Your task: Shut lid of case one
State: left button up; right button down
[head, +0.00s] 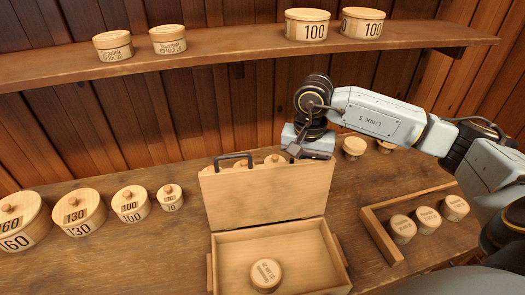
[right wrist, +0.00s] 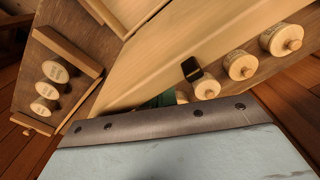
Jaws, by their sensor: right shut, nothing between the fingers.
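The wooden case (head: 323,262) stands open on the bench in the head view. Its lid (head: 265,197) stands raised at the back edge, with a dark handle (head: 236,160) on its top edge. One round wooden box (head: 266,272) with a printed label lies inside the case. My right gripper (head: 293,150) is shut and empty at the lid's top right corner; I cannot tell if it touches the lid. In the right wrist view the lid (right wrist: 185,45) shows close up with a dark handle part (right wrist: 192,69). My left gripper is not in view.
A row of lidded round boxes (head: 79,211) stands left of the case. Several more are partly hidden behind the lid. A wooden tray (head: 380,238) with three small round boxes (head: 428,219) lies to the right. A shelf (head: 230,50) with round boxes runs above.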

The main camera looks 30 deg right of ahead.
jog(key=shift+s+a, duration=0.25)
jog(key=shift+s, duration=0.4)
jog(key=shift+s+a, duration=0.3)
jog(key=shift+s, duration=0.3)
jog(key=shift+s+a, duration=0.25)
jog(key=shift+s, duration=0.4)
notch_tip(320, 180, up, 8)
jog(key=p, duration=0.4)
dwell(0.5)
dwell(0.4)
